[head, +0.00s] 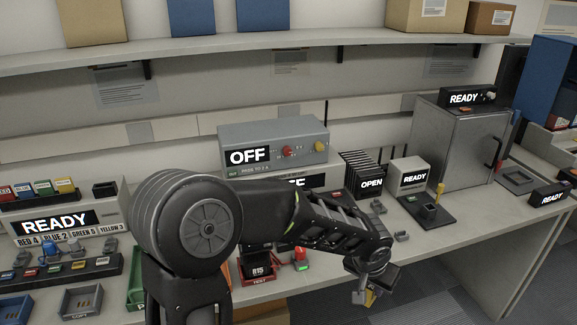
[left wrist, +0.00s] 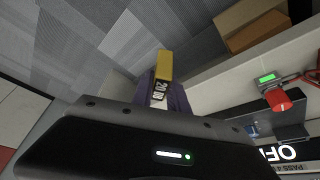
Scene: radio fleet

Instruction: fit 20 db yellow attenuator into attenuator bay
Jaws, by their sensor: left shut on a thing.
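My right gripper is not in view. I cannot tell for sure which fixture is the attenuator bay, and my left arm hides part of the bench.
The bench (head: 455,237) holds a grey box marked OFF (head: 272,145), a rack marked OPEN (head: 362,172), a black plate with a yellow post (head: 425,210) and a steel cabinet (head: 458,145). A red-topped part (head: 300,254) stands near the front edge, left of the gripper.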

